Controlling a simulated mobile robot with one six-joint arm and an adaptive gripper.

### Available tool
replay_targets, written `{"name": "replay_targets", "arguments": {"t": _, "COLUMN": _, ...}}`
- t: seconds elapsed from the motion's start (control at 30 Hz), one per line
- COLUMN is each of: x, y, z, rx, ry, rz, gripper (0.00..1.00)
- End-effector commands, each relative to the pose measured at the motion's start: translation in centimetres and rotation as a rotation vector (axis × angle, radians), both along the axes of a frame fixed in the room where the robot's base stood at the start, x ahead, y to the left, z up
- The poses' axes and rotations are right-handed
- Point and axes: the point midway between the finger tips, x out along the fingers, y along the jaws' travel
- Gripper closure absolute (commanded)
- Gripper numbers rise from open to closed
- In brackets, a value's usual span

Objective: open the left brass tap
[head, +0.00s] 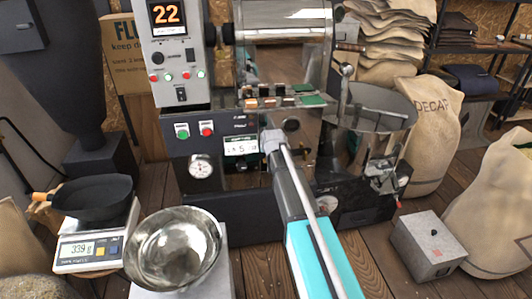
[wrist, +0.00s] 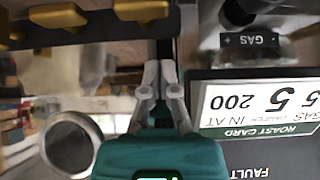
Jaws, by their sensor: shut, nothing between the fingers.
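My gripper (head: 270,138) is in front of the roaster's dark panel in the head view, just right of the white roast card (head: 241,147). In the wrist view its grey fingertips (wrist: 158,68) are together, with nothing seen held. A row of small orange, dark and green pieces (head: 268,101) runs along the ledge above. I cannot tell which of these, if any, is the left brass tap. My gripper hides part of the panel.
The roast card (wrist: 262,103) and a GAS label (wrist: 250,40) are beside my fingers in the wrist view. A metal bowl (head: 172,248) and a scale (head: 95,245) stand at left front. A round cooling tray (head: 378,108) and a grey box (head: 428,247) are at right.

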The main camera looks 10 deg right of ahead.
Motion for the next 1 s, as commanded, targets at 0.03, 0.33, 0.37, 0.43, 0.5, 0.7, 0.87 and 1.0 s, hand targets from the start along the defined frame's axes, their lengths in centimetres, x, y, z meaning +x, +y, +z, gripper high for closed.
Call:
{"name": "replay_targets", "arguments": {"t": 0.03, "x": -0.1, "y": 0.0, "z": -0.8, "rx": 0.000, "ry": 0.000, "rz": 0.000, "gripper": 1.00}}
{"name": "replay_targets", "arguments": {"t": 0.33, "x": -0.2, "y": 0.0, "z": -2.8, "rx": 0.000, "ry": 0.000, "rz": 0.000, "gripper": 1.00}}
{"name": "replay_targets", "arguments": {"t": 0.37, "x": -0.2, "y": 0.0, "z": -3.0, "rx": 0.000, "ry": 0.000, "rz": 0.000, "gripper": 1.00}}
{"name": "replay_targets", "arguments": {"t": 0.43, "x": -0.2, "y": 0.0, "z": -3.3, "rx": 0.000, "ry": 0.000, "rz": 0.000, "gripper": 1.00}}
{"name": "replay_targets", "arguments": {"t": 0.5, "x": -0.2, "y": 0.0, "z": -3.5, "rx": 0.000, "ry": 0.000, "rz": 0.000, "gripper": 1.00}}
{"name": "replay_targets", "arguments": {"t": 0.7, "x": -0.2, "y": 0.1, "z": -3.6, "rx": 0.000, "ry": 0.000, "rz": 0.000, "gripper": 1.00}}
{"name": "replay_targets", "arguments": {"t": 0.87, "x": -0.2, "y": 0.1, "z": -3.6, "rx": 0.000, "ry": 0.000, "rz": 0.000, "gripper": 1.00}}
{"name": "replay_targets", "arguments": {"t": 1.0, "x": -0.2, "y": 0.3, "z": -3.6, "rx": 0.000, "ry": 0.000, "rz": 0.000, "gripper": 1.00}}
